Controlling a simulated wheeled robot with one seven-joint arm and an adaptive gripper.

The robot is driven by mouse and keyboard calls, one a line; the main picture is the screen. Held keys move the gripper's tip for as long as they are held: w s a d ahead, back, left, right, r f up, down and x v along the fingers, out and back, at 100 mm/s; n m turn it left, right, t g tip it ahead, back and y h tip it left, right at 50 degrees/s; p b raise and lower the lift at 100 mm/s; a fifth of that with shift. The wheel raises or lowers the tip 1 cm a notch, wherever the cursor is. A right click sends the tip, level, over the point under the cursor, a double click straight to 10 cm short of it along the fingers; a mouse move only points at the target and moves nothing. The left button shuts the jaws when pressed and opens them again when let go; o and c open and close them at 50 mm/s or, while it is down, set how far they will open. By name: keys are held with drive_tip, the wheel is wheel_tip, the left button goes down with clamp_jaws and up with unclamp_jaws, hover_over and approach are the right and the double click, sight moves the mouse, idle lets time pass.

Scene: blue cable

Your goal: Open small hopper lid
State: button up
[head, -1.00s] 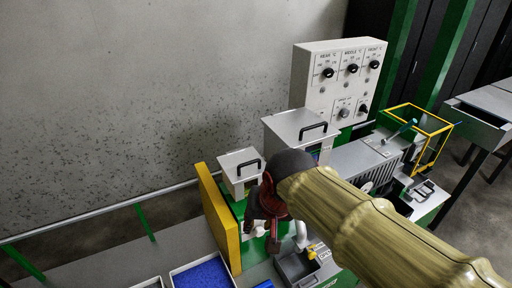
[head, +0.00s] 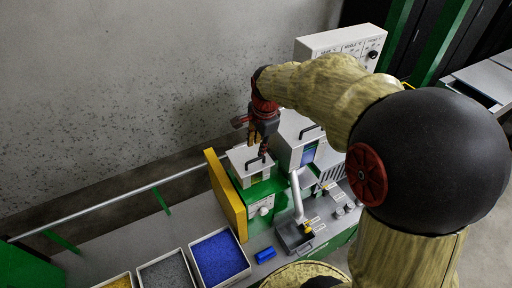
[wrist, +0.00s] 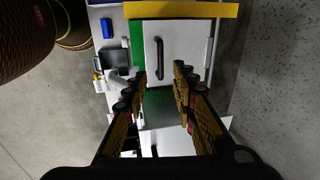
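The small hopper (head: 238,174) stands beside the yellow panel, and its pale lid (head: 236,155) looks closed. A black bar handle (head: 259,164) is on the lid. In the wrist view the lid (wrist: 188,42) lies beyond the fingertips, with its handle (wrist: 159,58) between the lines of the two fingers. My gripper (head: 264,150) points down just above the handle side of the lid. In the wrist view my gripper (wrist: 161,76) is open with nothing between its fingers. I cannot tell whether a finger touches the handle.
The larger hopper (head: 290,150) with its own handled lid stands close on the right. The yellow panel (head: 228,200) borders the small hopper on the left. Trays of blue (head: 220,257) and grey (head: 166,272) pellets stand in front. A white pipe (head: 296,195) rises nearby.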

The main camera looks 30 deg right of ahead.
sight(256, 160)
drive_tip(key=shift+w+d+f, duration=0.1)
drive_tip(key=shift+w+f, duration=0.2)
drive_tip(key=shift+f, duration=1)
drive_tip(key=shift+w+a+f, duration=0.1)
drive_tip(key=shift+w+f, duration=0.2)
drive_tip(key=shift+f, duration=0.95)
drive_tip(key=shift+w+d+f, duration=0.1)
drive_tip(key=shift+w+f, duration=0.2)
drive_tip(key=shift+f, duration=1)
drive_tip(key=shift+c, duration=1.1)
drive_tip(key=c, duration=0.4)
clamp_jaws()
